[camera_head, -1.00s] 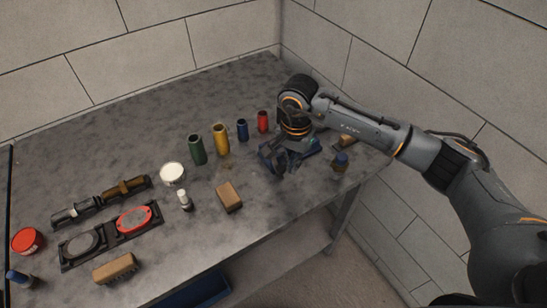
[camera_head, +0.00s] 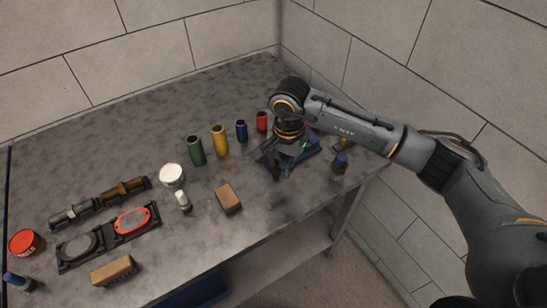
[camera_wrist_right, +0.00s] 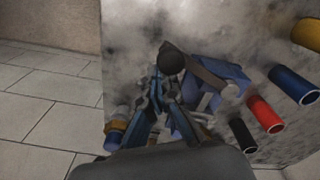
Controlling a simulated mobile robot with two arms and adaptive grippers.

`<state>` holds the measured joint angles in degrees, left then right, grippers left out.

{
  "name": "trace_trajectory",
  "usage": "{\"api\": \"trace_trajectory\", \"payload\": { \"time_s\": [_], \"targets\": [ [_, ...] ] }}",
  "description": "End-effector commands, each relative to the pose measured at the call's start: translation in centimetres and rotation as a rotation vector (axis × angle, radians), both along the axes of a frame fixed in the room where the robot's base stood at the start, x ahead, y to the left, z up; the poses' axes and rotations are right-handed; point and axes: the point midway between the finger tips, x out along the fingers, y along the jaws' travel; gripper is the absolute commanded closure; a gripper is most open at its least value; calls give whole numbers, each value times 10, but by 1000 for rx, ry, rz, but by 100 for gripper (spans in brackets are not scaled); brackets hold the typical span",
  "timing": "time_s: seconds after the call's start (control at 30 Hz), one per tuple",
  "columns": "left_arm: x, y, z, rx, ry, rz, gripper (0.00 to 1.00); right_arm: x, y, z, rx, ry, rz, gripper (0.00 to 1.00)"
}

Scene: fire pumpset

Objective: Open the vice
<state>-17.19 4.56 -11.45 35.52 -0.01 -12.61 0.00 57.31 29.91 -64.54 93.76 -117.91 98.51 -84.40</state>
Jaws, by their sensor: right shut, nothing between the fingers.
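The blue vice (camera_head: 309,151) stands near the right end of the grey workbench, partly hidden by my right arm and gripper. In the right wrist view the vice (camera_wrist_right: 228,72) shows blue and grey body parts, with a dark round knob (camera_wrist_right: 171,62) at the gripper's fingertips. My right gripper (camera_head: 279,172) points down at the vice's near left side. In the wrist view its fingers (camera_wrist_right: 168,82) come together close to the knob, with nothing held between them. Whether they touch the knob is unclear. My left gripper is out of view.
Green (camera_head: 195,151), yellow (camera_head: 220,141), blue (camera_head: 242,131) and red (camera_head: 262,122) cylinders stand left of the vice. A brown block (camera_head: 228,198) lies in front of them. A small blue-topped bottle (camera_head: 340,163) stands right of the vice, near the bench edge.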

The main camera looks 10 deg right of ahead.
Motion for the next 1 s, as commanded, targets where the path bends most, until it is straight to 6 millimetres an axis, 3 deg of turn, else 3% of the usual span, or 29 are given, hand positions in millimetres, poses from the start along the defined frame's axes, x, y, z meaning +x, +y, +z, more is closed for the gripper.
{"api": "trace_trajectory", "payload": {
  "time_s": [1.0],
  "targets": [
    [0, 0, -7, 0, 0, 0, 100, -9, 26, -1, 7, 6, 10, 100]
  ]
}}
